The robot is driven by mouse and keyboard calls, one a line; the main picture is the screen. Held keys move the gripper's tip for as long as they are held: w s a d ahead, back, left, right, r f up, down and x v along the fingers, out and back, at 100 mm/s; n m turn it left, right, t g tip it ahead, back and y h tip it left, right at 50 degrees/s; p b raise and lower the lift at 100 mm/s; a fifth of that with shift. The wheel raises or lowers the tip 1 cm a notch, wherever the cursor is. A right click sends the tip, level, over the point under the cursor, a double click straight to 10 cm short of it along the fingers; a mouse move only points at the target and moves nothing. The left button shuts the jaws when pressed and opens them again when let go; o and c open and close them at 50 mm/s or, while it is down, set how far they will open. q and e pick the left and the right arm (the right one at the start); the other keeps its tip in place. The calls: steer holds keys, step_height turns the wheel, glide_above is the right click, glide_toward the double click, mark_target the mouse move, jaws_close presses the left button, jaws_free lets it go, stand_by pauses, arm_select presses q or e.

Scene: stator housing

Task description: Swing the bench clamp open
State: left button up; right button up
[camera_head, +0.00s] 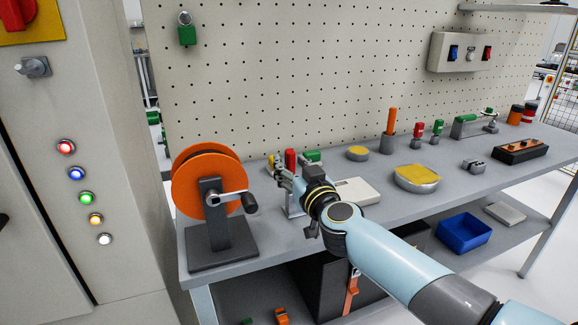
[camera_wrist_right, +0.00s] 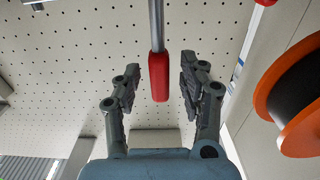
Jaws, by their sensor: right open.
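A red grip (camera_head: 290,159) stands upright at the near left of the workbench, beside my right gripper (camera_head: 283,178). It looks like the bench clamp's handle; my gripper hides most of what is below it. In the right wrist view the red grip (camera_wrist_right: 159,80) sits on a metal rod (camera_wrist_right: 156,25). It lies between the two fingers of my right gripper (camera_wrist_right: 158,85), which is open, with a gap on both sides. My left gripper is not in view.
An orange reel (camera_head: 207,185) with a crank stands just left of my right gripper. It also shows in the wrist view (camera_wrist_right: 285,95). A round yellow-topped part (camera_head: 416,179) and a white flat box (camera_head: 358,191) lie to the right. A pegboard (camera_head: 320,70) rises behind.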

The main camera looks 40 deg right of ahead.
steer(key=shift+w+d, duration=0.2)
steer(key=shift+w, duration=0.5)
jaws_close()
